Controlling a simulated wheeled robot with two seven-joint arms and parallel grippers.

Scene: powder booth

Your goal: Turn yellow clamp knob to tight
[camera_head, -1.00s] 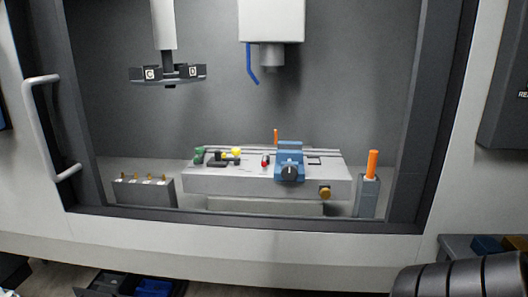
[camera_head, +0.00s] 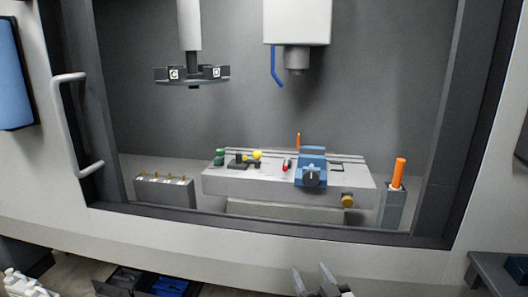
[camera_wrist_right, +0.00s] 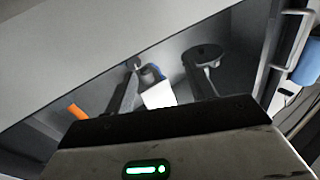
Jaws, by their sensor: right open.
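A round yellow knob (camera_head: 257,155) sits on a small black clamp (camera_head: 240,163) on the left half of the grey machine table (camera_head: 225,183) in the head view. A darker yellow knob (camera_head: 347,201) is on the table's front face at the right. I cannot tell how tight either knob is. My right gripper (camera_head: 314,272) is open and empty at the bottom edge, well short of both knobs and outside the booth opening. Its spread fingers also show in the right wrist view (camera_wrist_right: 160,62). I cannot make out either knob in the wrist view. My left gripper is not seen.
A blue vise (camera_head: 312,168) with a dark round knob stands right of the clamp. An orange-handled tool (camera_head: 398,172) stands in a grey holder at the right. A white spindle head (camera_head: 297,20) and a tool carousel (camera_head: 190,75) hang above. The booth frame (camera_head: 270,240) has a front sill.

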